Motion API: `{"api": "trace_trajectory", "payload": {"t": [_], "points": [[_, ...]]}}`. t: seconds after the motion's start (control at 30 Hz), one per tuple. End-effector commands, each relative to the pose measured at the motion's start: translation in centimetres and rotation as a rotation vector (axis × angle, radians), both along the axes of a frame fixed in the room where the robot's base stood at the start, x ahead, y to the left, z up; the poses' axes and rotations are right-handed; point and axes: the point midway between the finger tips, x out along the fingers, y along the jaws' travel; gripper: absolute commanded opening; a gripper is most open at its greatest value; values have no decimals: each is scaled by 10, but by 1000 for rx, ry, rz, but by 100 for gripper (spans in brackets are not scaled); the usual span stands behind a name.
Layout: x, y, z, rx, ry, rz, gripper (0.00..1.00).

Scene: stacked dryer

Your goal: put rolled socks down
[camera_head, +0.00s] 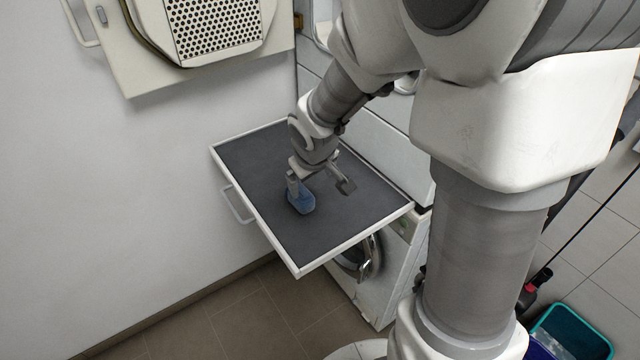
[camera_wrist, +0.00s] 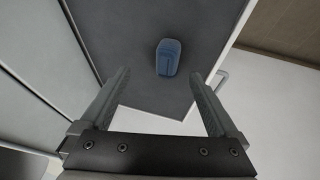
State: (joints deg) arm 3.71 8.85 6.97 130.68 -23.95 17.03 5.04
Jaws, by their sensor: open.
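The rolled socks (camera_head: 302,202) are a small blue bundle on the dark grey top of the pull-out shelf (camera_head: 345,220). They also show in the wrist view (camera_wrist: 168,58), lying on the shelf (camera_wrist: 120,50) beyond my fingertips and between their lines. My gripper (camera_head: 320,186) is over the shelf with its fingers spread; one finger overlaps the socks in the head view. In the wrist view my gripper (camera_wrist: 160,85) is open, with nothing between the fingers. The socks look apart from both fingers there.
A white washing machine (camera_head: 385,275) stands under the shelf. An open dryer door (camera_head: 215,30) hangs above at the upper left. A shelf handle (camera_head: 237,205) sticks out on the left. A teal bin (camera_head: 570,335) is at the lower right. Bare shelf surrounds the socks.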

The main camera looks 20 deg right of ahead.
Motion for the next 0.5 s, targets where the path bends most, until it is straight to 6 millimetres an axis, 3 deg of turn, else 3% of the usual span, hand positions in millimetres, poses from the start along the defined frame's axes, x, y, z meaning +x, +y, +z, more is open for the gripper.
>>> {"api": "trace_trajectory", "payload": {"t": [0.17, 0.3, 0.5], "points": [[-21, -8, 39, -3, -26, -59, 96], [-55, -14, 77, 12, -44, -131, 96], [-111, -14, 119, 68, -63, -214, 96]]}}
